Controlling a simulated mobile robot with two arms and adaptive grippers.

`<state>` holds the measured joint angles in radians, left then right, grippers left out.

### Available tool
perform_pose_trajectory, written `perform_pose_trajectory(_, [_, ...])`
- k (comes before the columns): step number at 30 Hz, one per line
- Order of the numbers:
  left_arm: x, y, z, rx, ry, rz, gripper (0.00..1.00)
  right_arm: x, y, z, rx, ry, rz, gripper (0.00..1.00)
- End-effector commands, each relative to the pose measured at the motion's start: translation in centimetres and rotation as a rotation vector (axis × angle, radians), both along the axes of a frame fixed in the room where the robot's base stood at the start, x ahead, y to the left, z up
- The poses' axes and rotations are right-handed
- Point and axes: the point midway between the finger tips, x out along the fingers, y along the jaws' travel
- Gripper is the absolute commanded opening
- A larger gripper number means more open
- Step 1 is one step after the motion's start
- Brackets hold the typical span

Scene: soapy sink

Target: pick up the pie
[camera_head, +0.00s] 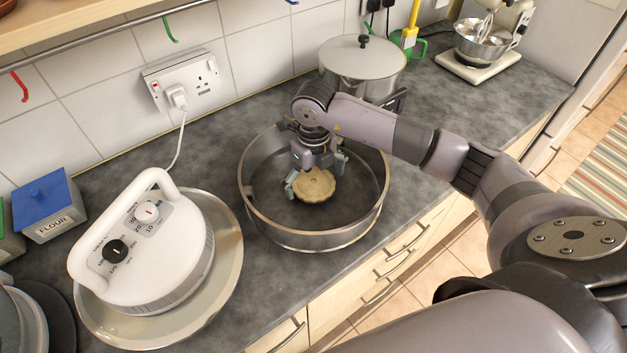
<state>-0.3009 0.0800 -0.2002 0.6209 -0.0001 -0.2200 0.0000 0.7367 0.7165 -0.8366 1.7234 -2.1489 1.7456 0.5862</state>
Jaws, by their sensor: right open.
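The pie (314,187) is small, round and pale golden with a crimped edge. It lies inside a wide round metal pan (318,238) on the grey counter. My right gripper (315,180) reaches down into the pan from above, with its open fingers at the pie's left and right upper edges. The gripper body hides part of the pie's far edge. I cannot tell whether the fingers touch it. My left gripper is not in view.
A white appliance with dials (150,245) stands on a round metal tray (232,262) left of the pan. A lidded pot (360,68) stands behind it. A blue-lidded flour tin (47,205) is at the far left. A stand mixer (487,45) is at the back right.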

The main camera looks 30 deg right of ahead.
Motion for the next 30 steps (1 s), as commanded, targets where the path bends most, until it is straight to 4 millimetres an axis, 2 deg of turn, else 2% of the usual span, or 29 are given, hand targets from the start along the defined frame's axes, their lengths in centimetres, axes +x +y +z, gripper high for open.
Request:
perform_pose_trajectory(4, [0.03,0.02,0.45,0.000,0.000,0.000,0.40,-0.01,0.03,-1.19,0.000,0.000,-0.001,1.00])
perform_pose_trajectory(11, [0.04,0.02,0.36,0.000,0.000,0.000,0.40,0.04,0.02,-1.35,0.000,-0.001,0.000,1.00])
perform_pose_trajectory(30, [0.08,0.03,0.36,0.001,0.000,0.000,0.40,0.05,-0.01,-1.30,0.000,-0.001,-0.001,0.57])
